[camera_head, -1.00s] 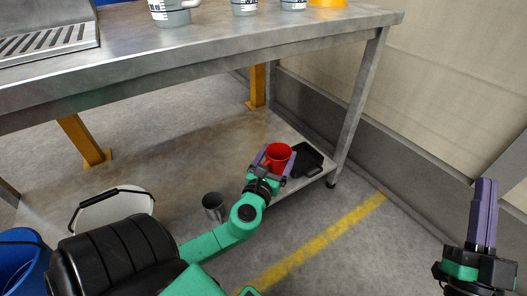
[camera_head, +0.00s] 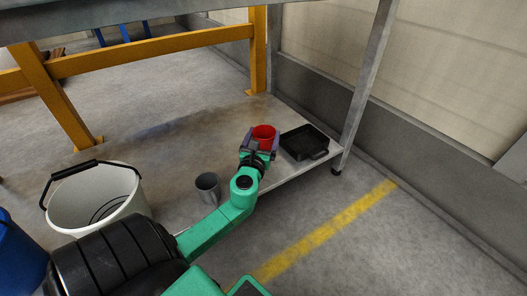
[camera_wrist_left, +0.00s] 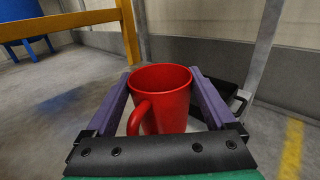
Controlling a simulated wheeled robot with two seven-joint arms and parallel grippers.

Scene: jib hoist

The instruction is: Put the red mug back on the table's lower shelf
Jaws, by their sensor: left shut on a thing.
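The red mug (camera_head: 263,133) is between the purple fingers of my left gripper (camera_head: 262,143), over the right part of the table's lower shelf (camera_head: 285,172). In the left wrist view the mug (camera_wrist_left: 163,88) is upright, with its handle toward the camera on the left. My left gripper (camera_wrist_left: 163,100) is shut on it, one finger on each side. The mug's base is hidden, so I cannot tell whether it touches the shelf. My right gripper is out of view.
A black tray (camera_head: 304,143) lies just right of the mug on the shelf. A grey cup (camera_head: 208,187) stands to the left. A white bucket (camera_head: 97,203) and a blue bucket (camera_head: 17,258) are further left. A table leg (camera_head: 367,85) rises at right.

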